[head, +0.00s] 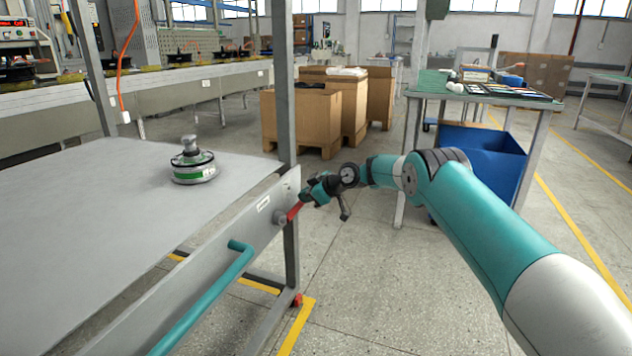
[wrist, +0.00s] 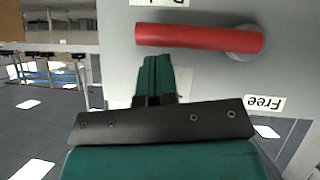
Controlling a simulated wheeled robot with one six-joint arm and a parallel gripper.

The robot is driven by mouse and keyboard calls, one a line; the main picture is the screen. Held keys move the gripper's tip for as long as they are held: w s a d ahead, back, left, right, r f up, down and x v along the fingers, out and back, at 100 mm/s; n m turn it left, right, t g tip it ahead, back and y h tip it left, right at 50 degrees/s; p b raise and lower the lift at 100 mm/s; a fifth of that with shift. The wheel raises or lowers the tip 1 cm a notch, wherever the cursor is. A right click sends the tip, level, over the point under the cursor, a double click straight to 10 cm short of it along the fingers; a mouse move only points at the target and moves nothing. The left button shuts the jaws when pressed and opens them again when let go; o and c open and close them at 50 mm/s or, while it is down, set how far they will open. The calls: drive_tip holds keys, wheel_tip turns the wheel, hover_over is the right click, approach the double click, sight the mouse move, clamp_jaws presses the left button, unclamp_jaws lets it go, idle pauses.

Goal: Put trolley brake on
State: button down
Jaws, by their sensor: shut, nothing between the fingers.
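The trolley (head: 100,190) stands at the left with a flat grey top and a grey side panel. A red brake lever (head: 295,210) sits at the panel's right end on a round grey pivot (head: 281,217). In the wrist view the lever (wrist: 195,39) lies nearly level, its pivot at the right. A "Free" label (wrist: 264,103) is below the pivot, and another label (wrist: 160,2) above the lever is cut off. My gripper (head: 312,194) is shut and empty beside the lever. In the wrist view its fingertips (wrist: 153,60) are just below the lever; contact cannot be told.
A hub motor (head: 193,165) rests on the trolley top. A teal handle (head: 205,295) runs along the panel's front. A trolley post (head: 285,90) rises close to my gripper. Cardboard boxes (head: 300,120), a blue bin (head: 485,160) and a green-topped table (head: 430,82) stand behind.

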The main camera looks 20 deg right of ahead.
drive_tip(key=w+r+p+v, duration=0.2)
drive_tip(key=p+v, duration=0.1)
drive_tip(key=v, duration=0.9)
drive_tip(key=shift+d, duration=0.1)
